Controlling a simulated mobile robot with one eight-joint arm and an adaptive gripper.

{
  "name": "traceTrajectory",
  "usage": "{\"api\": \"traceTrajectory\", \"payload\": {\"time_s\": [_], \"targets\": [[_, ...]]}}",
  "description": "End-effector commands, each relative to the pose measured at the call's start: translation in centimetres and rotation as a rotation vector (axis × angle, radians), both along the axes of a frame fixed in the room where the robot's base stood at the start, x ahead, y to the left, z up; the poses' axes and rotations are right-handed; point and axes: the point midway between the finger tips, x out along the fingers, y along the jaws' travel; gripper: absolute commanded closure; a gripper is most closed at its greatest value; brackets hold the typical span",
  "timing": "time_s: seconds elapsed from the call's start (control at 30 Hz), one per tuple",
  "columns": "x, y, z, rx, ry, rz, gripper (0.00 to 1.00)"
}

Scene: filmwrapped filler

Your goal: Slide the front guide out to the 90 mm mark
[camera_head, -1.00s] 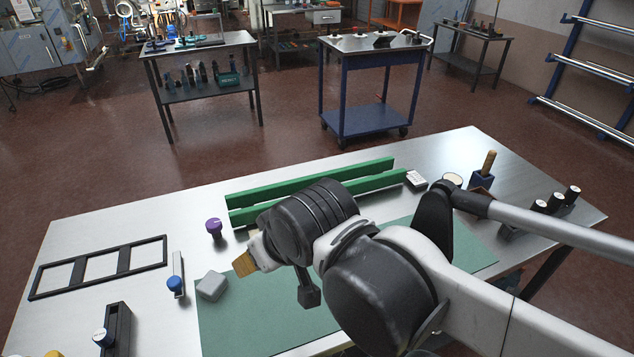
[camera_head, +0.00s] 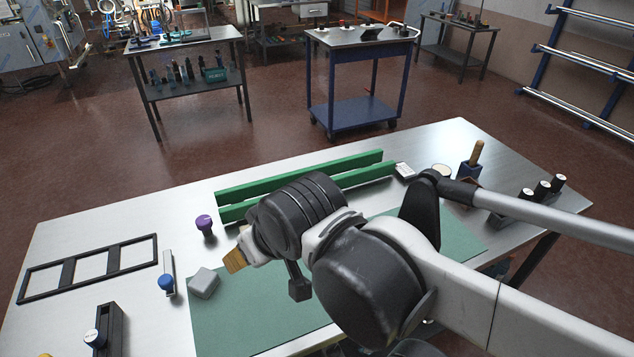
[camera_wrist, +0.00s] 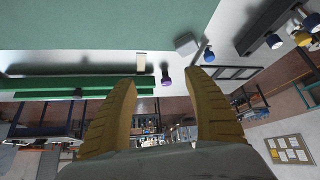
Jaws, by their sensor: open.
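Two parallel green guides lie across the table; the front guide (camera_head: 372,178) is the nearer one, partly hidden behind my arm. The rear guide (camera_head: 300,178) runs behind it. In the wrist view a green guide (camera_wrist: 75,84) lies left of my fingers' gap. A purple knob (camera_head: 204,223) stands near the guides' left end; it also shows in the wrist view (camera_wrist: 165,77). My gripper (camera_head: 235,261) points left above the green mat, its tan fingers apart and empty in the wrist view (camera_wrist: 162,88). I cannot read any 90 mm mark.
A grey block (camera_head: 204,283), a blue-knobbed slide (camera_head: 167,279) and a black frame (camera_head: 90,268) lie to the left. A black knobbed fixture (camera_head: 108,335) is at the front left. The green mat (camera_head: 240,325) is mostly clear.

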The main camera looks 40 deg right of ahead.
Motion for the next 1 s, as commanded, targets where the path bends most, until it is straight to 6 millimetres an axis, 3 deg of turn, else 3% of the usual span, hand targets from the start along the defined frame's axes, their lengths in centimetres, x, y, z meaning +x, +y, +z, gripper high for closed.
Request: {"api": "traceTrajectory", "payload": {"time_s": [0.1, 0.17, 0.23, 0.37, 0.5, 0.67, 0.8, 1.0], "targets": [[0.0, 0.0, 0.0, 0.0, 0.0, 0.0, 0.39], [0.0, 0.0, 0.0, 0.001, 0.0, -0.001, 0.49], [0.3, -0.2, 0.3, 0.002, 0.004, -0.013, 0.49], [2.2, -1.8, 1.9, 0.014, 0.027, -0.091, 0.49], [6.2, -5.5, 3.9, 0.039, 0.073, -0.26, 0.49], [10.9, -11.0, 4.6, 0.069, 0.123, -0.482, 0.49], [14.5, -16.6, 3.7, 0.091, 0.159, -0.681, 0.49], [17.7, -24.1, 0.5, 0.114, 0.191, -0.938, 0.49]]}}
